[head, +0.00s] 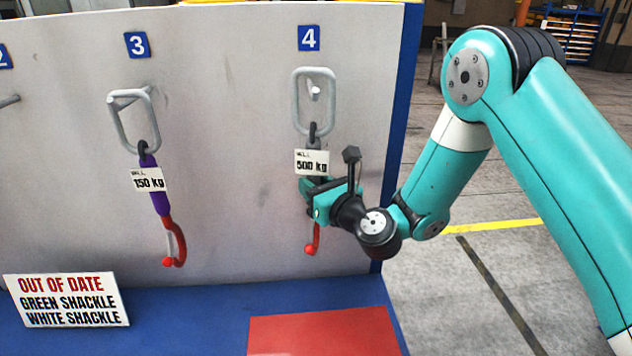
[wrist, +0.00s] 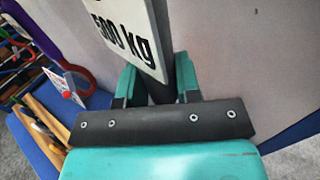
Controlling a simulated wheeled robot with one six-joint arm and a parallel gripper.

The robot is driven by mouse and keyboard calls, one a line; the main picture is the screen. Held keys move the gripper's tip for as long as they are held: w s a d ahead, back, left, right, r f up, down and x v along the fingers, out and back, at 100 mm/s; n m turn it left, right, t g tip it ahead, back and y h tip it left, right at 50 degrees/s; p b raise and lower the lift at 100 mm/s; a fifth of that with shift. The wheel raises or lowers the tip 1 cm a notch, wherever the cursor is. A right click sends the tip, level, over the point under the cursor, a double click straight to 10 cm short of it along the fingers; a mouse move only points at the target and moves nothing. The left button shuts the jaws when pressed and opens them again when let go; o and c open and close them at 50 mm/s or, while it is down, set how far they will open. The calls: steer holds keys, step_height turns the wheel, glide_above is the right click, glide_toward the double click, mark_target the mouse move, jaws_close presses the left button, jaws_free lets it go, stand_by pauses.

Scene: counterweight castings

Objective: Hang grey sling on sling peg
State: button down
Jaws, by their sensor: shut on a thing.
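The grey sling (head: 314,164) hangs upright under the number 4 sign, with a metal ring (head: 297,104) at its top, a white 500 kg tag (head: 311,162) and a red hook (head: 313,240) at its bottom. The ring is around the peg (head: 315,90) at 4, as far as the head view shows. My gripper (head: 318,196) is shut on the sling just below the tag. In the wrist view the dark grey strap (wrist: 161,88) runs between my fingers, and the tag (wrist: 130,35) covers part of it.
A purple sling (head: 155,186) with a 150 kg tag hangs from the peg at 3. An out-of-date sign (head: 66,300) naming the green and white shackles stands on the blue ledge (head: 190,325). A red patch (head: 325,333) lies below my gripper. A bare peg (head: 10,101) shows at far left.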

steer(key=shift+w+f+b, duration=0.2)
steer(key=shift+w+f, duration=0.15)
steer(key=shift+f, duration=0.2)
steer(key=shift+w+f+b, duration=0.15)
steer(key=shift+w+f, duration=0.15)
steer(key=shift+f, duration=0.25)
